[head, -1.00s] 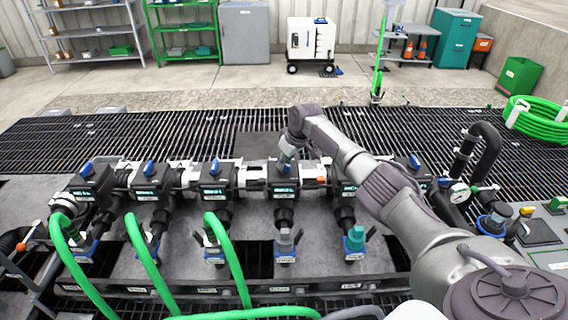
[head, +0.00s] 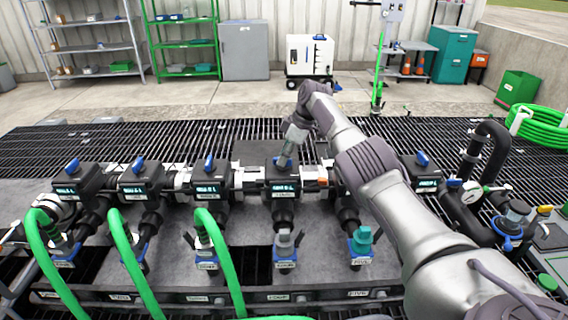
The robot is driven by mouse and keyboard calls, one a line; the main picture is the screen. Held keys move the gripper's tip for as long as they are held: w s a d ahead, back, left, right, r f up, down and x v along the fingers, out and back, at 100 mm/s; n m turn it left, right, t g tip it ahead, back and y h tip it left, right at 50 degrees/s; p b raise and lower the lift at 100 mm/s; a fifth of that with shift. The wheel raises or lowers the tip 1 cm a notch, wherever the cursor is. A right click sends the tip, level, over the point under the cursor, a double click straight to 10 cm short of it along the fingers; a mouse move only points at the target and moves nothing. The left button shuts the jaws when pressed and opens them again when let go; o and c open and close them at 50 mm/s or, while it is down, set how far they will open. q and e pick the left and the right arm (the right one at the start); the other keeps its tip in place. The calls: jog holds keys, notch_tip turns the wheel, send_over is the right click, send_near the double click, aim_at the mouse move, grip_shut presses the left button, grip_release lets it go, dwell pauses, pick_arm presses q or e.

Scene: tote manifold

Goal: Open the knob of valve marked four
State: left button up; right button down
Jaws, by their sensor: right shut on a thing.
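A row of black valves with blue knobs and small lit displays runs across the manifold. The fourth valve from the left (head: 283,186) stands in the middle of the view. My right gripper (head: 286,160) points down onto the top of this valve and is shut on its blue knob, which is mostly hidden by the fingers. The blue knobs on the first (head: 72,166), second (head: 138,165) and third (head: 209,163) valves show clearly. The fifth valve is largely hidden behind my right arm. The labels are too small to read. My left gripper is not in view.
Green hoses (head: 126,250) rise in front of the left valves. A teal cap (head: 362,238) sits on an outlet below the fifth valve. Black floor grating (head: 100,143) lies behind the manifold.

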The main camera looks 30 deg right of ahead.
dwell(0.4)
jog(key=c, duration=1.1)
grip_release()
jog(key=shift+c, duration=0.2)
jog(key=v, duration=1.2)
jog(key=shift+w, duration=0.15)
